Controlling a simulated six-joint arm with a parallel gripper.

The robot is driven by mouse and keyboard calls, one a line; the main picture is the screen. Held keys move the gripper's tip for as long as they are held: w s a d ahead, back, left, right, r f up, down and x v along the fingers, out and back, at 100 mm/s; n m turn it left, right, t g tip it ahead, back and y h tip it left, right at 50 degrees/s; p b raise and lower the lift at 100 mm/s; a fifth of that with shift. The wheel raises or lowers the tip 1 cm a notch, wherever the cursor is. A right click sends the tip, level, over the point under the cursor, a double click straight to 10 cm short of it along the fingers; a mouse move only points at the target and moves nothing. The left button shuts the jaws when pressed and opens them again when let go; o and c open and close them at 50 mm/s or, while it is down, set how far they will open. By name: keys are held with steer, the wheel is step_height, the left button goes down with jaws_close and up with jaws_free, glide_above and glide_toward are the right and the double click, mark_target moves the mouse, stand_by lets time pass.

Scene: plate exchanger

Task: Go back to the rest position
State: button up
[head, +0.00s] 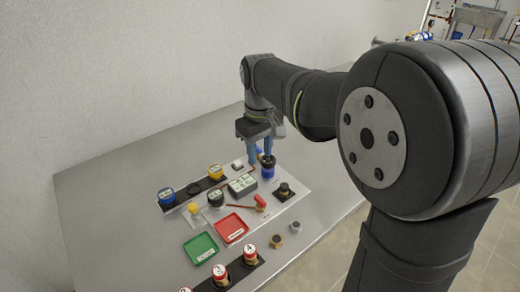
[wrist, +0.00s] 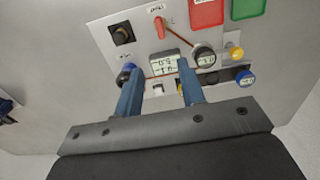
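My gripper (head: 260,157) is above the far part of the white panel in the head view, pointing down. Its two blue fingers are apart in the wrist view (wrist: 158,72), with nothing held between them. A dark blue cylinder (head: 267,171) stands on the panel just below and beside the fingers. In the wrist view the blue part (wrist: 127,72) shows by the left fingertip; I cannot tell whether they touch. The grey display box (head: 242,186) is near the fingers and shows behind them in the wrist view (wrist: 164,65).
A red tray (head: 231,228) and a green tray (head: 201,247) lie at the front. A red-handled valve (head: 260,201) and a black knob (head: 285,190) are on the panel. Blue-faced (head: 166,196) and yellow-faced (head: 215,171) gauges sit on a black strip. Bare table lies left.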

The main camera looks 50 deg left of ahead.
mark_target(260, 199)
stand_by(0.7)
step_height(260, 199, down, 17)
steer(key=shift+f, duration=0.15)
stand_by(0.4)
